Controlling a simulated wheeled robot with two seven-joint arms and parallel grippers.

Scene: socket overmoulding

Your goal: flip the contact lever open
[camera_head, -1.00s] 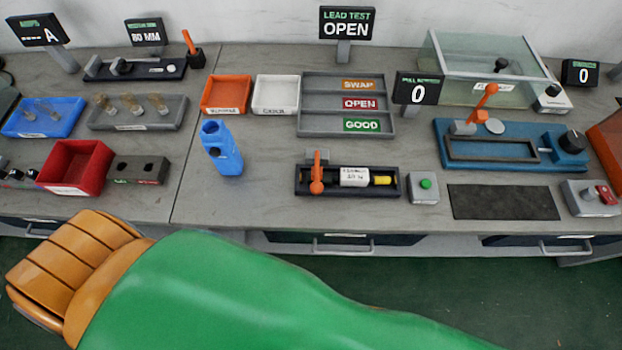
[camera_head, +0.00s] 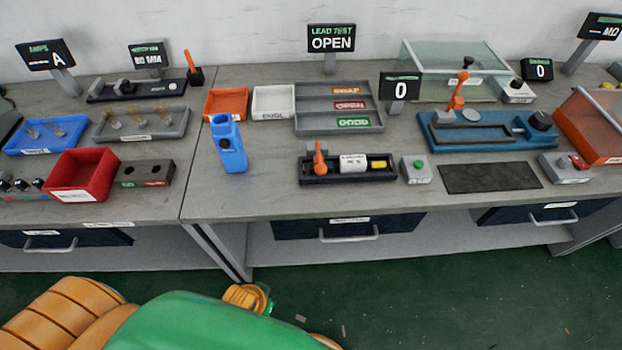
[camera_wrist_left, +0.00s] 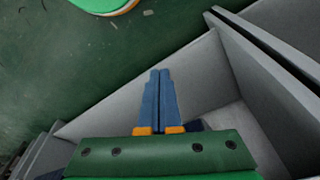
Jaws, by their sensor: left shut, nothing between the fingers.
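An orange lever (camera_head: 319,160) sits at the left end of a small black fixture (camera_head: 348,179) at the front middle of the bench. The fixture also holds a white labelled block (camera_head: 353,164) and a yellow piece (camera_head: 378,164). I cannot tell the lever's exact angle. The LEAD TEST sign (camera_head: 331,38) behind reads OPEN. My left gripper (camera_wrist_left: 161,73) shows in the left wrist view with its blue fingers together and empty, over the floor and bench side, apart from the lever. My right gripper is not in view.
A blue upright holder (camera_head: 229,145) stands left of the fixture. A green-button box (camera_head: 416,170) and a dark mat (camera_head: 490,177) lie right. A blue press (camera_head: 465,142) has another orange lever (camera_head: 458,90). Bench edge and drawers (camera_head: 350,226) face me.

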